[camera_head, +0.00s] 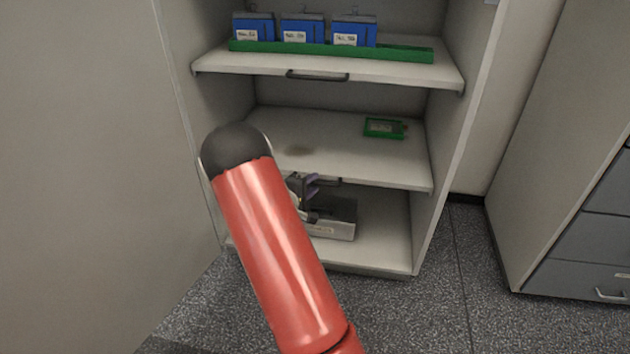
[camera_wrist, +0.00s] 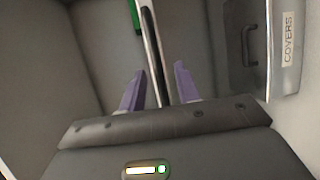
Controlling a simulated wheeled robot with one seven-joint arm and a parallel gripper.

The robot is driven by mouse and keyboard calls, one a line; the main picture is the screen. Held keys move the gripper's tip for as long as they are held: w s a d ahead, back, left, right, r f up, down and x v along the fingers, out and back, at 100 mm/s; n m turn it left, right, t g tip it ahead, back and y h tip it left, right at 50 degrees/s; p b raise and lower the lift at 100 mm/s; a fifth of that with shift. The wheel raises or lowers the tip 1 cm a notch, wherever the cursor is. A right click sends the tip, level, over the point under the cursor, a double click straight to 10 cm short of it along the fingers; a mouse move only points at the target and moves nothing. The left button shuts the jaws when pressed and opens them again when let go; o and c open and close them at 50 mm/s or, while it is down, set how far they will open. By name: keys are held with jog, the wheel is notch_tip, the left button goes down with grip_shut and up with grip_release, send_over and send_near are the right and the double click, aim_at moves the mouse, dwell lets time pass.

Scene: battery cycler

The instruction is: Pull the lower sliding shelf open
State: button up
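The lower sliding shelf (camera_head: 345,152) is a pale board inside the cabinet, with a small green tray (camera_head: 385,128) towards its right side. Its dark handle (camera_head: 327,181) shows only partly at the front edge, beside my gripper (camera_head: 309,188). My red arm hides the shelf's left front part. In the wrist view the shelf's front edge (camera_wrist: 151,40) runs between the two purple fingers of my gripper (camera_wrist: 158,75). The fingers stand apart, one on each side of the edge. I cannot tell whether they touch the handle.
The upper shelf (camera_head: 400,73) has its own handle and holds blue battery units in a green rack (camera_head: 390,53). A grey box labelled COVERS (camera_wrist: 289,40) stands below on the cabinet floor, close to my gripper. A drawer cabinet (camera_head: 585,240) stands right. Speckled floor lies in front.

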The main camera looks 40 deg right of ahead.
jog(key=x, duration=0.3)
jog(key=shift+d, duration=0.25)
jog(key=shift+c, duration=0.2)
jog(key=shift+a+f, duration=0.1)
jog(key=shift+f, duration=0.05)
grip_shut()
